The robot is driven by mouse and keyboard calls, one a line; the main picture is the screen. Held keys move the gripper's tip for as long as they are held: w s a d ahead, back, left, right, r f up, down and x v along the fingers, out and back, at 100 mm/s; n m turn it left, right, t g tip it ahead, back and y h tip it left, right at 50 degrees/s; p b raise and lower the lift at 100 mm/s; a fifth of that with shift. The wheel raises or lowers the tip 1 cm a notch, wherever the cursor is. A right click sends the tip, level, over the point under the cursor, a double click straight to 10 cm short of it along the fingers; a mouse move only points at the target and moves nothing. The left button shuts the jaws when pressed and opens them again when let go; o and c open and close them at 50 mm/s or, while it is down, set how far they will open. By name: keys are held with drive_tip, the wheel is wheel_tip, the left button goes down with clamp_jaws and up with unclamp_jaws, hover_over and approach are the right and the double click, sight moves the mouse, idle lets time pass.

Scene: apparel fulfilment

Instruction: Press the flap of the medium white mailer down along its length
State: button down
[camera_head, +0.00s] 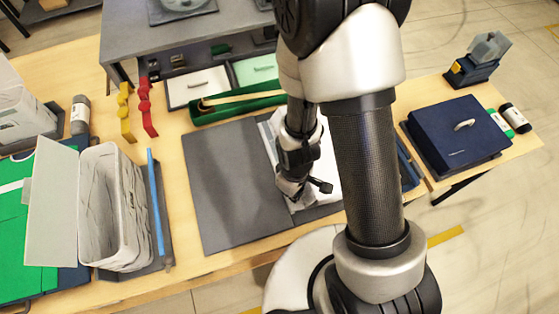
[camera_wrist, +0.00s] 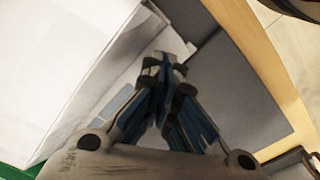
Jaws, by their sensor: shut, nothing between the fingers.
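The medium white mailer (camera_head: 328,172) lies on a dark grey mat (camera_head: 235,190) in the middle of the table, partly hidden behind my arm. I cannot tell how flat this strip lies. My gripper (camera_head: 296,203) points down at the mailer's near left edge. In the wrist view, my gripper (camera_wrist: 166,62) is shut and empty, with its fingertips over the strip. Contact is unclear.
A green tray (camera_head: 240,103) stands behind the mat. A navy box (camera_head: 455,135) sits at right. The mat's left half is bare.

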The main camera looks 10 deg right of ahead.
drive_tip(key=shift+f, duration=0.25)
drive_tip(key=shift+f+b, duration=0.5)
drive_tip(key=shift+b, duration=0.2)
drive_tip(key=shift+r, duration=0.1)
drive_tip(key=shift+r+p, duration=0.5)
drive_tip(key=shift+p, duration=0.05)
wheel_tip(320, 180, up, 7)
drive_tip(key=p, duration=0.7)
